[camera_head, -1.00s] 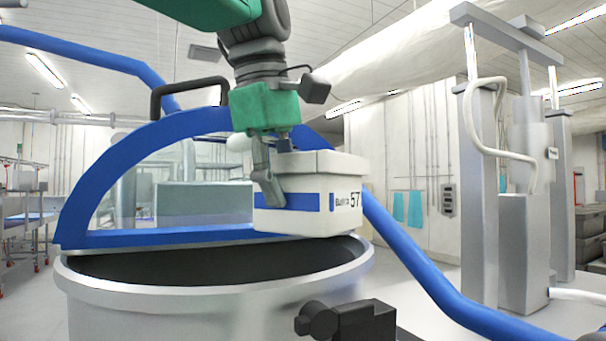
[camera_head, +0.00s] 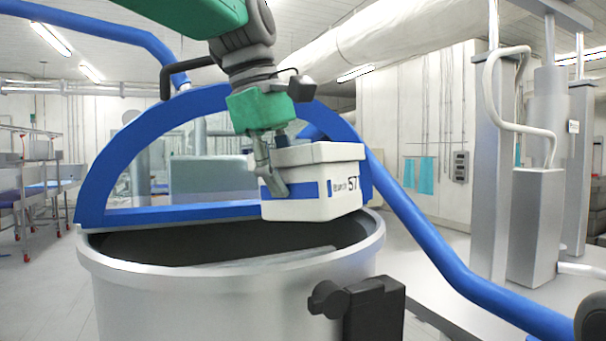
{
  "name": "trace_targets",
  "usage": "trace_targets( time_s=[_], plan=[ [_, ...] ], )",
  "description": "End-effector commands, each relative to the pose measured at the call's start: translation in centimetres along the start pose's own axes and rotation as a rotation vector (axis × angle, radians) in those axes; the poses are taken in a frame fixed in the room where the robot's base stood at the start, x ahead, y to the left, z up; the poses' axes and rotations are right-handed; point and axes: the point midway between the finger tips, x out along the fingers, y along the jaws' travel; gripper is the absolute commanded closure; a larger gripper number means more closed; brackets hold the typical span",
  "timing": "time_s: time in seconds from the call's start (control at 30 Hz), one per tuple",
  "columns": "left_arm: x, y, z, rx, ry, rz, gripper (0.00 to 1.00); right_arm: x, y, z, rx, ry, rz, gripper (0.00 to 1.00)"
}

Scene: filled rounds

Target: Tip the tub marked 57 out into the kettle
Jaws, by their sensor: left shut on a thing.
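The white tub marked 57 (camera_head: 325,206) has a blue band on its side and hangs above the right rear part of the kettle's mouth, tilted slightly. My left gripper (camera_head: 277,172) comes down from above and is shut on the tub's left part. The inside of the tub is hidden from this view. The kettle (camera_head: 225,293) is a large round metal vessel with a wide pale rim and a dark inside, where a grey bar shows. My right gripper is not in view.
A blue arched frame (camera_head: 118,158) with a clear pane stands behind the kettle's mouth. A thick blue pipe (camera_head: 424,232) slopes down on the right. A black fitting (camera_head: 372,306) sits at the kettle's front right. Grey columns (camera_head: 492,170) stand further right.

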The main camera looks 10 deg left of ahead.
Motion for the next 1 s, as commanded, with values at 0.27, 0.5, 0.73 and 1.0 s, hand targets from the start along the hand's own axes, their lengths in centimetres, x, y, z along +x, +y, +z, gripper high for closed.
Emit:
trace_targets(
  time_s=[0.27, 0.5, 0.73, 1.0],
  plan=[
    [1.7, -0.5, 0.4, -0.057, -0.228, 0.004, 1.00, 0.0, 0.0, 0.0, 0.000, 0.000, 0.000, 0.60],
    [3.4, -0.8, 0.5, -0.132, -0.526, 0.003, 1.00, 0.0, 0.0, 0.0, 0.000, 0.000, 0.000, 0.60],
    [2.7, -0.7, 0.2, -0.214, -0.869, 0.005, 1.00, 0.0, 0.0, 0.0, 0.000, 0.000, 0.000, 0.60],
    [2.7, -0.8, -0.6, -0.276, -1.122, 0.004, 1.00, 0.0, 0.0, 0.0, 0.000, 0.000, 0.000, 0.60]
  ],
)
